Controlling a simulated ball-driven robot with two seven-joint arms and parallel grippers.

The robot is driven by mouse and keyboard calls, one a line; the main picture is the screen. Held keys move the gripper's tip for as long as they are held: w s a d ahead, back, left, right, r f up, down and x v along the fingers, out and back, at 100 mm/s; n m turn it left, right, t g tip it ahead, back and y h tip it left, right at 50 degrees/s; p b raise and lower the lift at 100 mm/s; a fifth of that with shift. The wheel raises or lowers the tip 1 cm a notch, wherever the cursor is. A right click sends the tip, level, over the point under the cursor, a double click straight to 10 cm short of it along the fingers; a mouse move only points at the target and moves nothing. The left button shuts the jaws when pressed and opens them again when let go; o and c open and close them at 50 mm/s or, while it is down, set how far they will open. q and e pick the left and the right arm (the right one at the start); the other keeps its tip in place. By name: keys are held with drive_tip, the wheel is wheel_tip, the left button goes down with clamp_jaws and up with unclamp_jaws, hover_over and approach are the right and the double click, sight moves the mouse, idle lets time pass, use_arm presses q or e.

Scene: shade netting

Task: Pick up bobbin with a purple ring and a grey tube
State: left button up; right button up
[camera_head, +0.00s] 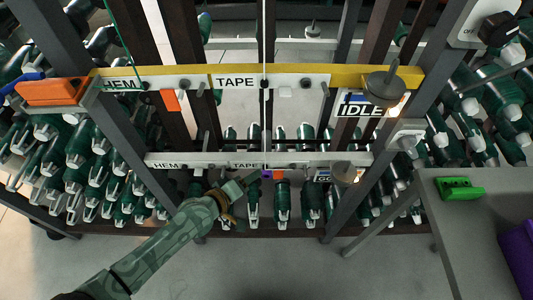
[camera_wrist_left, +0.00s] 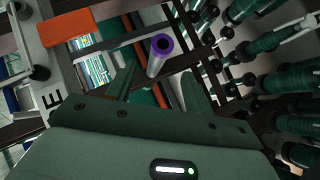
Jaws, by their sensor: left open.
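The bobbin with a purple ring and a grey tube (camera_wrist_left: 158,60) shows in the left wrist view, its purple end facing the camera. In the head view only a small purple spot of it (camera_head: 266,174) shows at the lower rail, just right of my gripper's tip. My left gripper (camera_head: 249,181) reaches up to the lower rail. In the left wrist view its two fingers (camera_wrist_left: 160,80) stand apart, with the bobbin seen between and beyond them. The gripper is open and empty. I cannot tell whether a finger touches the bobbin. My right gripper is not in view.
An upper yellow-edged rail (camera_head: 235,83) and a lower rail (camera_head: 205,160) carry labels and pegs. Grey posts stand at both sides. Several green bobbins (camera_head: 110,185) fill racks behind and beside. A grey table (camera_head: 450,225) with a green piece (camera_head: 459,188) and purple bin (camera_head: 520,255) stands at right.

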use_arm(q)
drive_tip(key=x, duration=0.1)
drive_tip(key=b+x, duration=0.1)
drive_tip(key=x, duration=0.1)
drive_tip(key=b+x, duration=0.1)
drive_tip(key=x, duration=0.1)
drive_tip(key=shift+s+d, duration=0.2)
drive_tip(key=shift+d, duration=0.1)
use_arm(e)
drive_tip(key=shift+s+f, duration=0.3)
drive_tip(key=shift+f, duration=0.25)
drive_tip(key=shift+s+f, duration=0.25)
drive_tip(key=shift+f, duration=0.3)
use_arm(q)
drive_tip(key=shift+f, duration=0.1)
drive_tip(key=c, duration=1.1)
